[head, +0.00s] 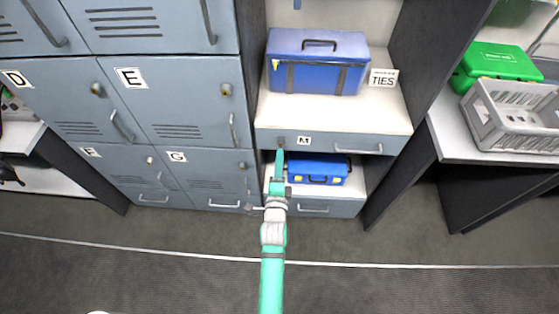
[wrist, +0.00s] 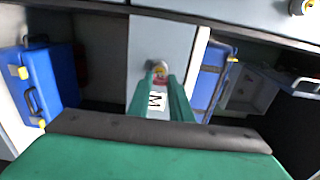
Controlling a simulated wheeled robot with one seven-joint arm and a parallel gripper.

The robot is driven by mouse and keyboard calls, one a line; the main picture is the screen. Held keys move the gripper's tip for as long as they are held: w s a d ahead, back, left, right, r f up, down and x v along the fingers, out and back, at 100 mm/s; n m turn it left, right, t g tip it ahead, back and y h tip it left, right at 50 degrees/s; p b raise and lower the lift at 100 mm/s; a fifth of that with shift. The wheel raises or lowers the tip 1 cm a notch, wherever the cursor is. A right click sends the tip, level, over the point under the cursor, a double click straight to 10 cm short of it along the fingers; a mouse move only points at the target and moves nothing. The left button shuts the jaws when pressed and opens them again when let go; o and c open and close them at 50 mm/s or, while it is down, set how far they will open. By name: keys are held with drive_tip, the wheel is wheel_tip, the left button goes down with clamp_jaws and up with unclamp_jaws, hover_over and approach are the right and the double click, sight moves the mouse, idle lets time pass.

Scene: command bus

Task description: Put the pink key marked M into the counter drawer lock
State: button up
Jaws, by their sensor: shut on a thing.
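My gripper (head: 280,154) is at the left end of the grey counter drawer (head: 325,142), which is closed. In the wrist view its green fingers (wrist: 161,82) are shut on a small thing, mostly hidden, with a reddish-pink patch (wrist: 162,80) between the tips. This looks like the pink key. The round metal drawer lock (wrist: 155,66) is right at the fingertips. I cannot tell whether the key touches or enters it. A white label M (head: 303,141) is on the drawer front right of the lock; in the wrist view the label M (wrist: 156,101) shows sideways between the fingers.
A blue box (head: 317,62) and a TIES sign (head: 383,78) stand on the counter above. A blue toolbox (head: 319,169) sits below the drawer. Grey lockers (head: 185,100) stand at left. A grey crate (head: 512,115) and green case (head: 497,62) are at right.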

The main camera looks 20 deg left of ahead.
drive_tip(key=shift+x, duration=1.1)
idle(1.4)
